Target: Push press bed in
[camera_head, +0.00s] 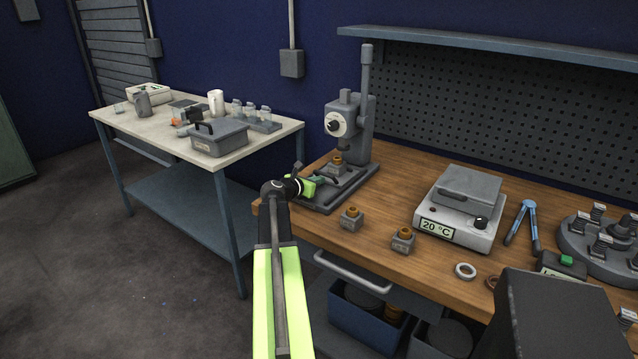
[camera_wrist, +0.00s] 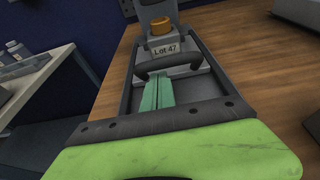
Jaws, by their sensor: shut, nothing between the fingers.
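The press (camera_head: 346,125) stands at the left end of the wooden bench. Its grey bed (camera_head: 348,174) lies low between the rails of the base and carries a small block with a brass-coloured top (camera_head: 337,163). In the wrist view the block (camera_wrist: 163,48) reads "Lot 47" and the bed has a dark handle (camera_wrist: 172,64) across its front. My gripper (camera_head: 318,182) is at the front of the press base. Its teal fingers (camera_wrist: 158,92) are shut with nothing between them, and their tips are at or just short of the handle; contact cannot be told.
Two similar blocks (camera_head: 351,217) (camera_head: 403,239) stand on the bench right of the press base. A hot plate (camera_head: 460,208) reading 20 °C is farther right. A white-topped table (camera_head: 170,125) with containers stands to the left, across a gap.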

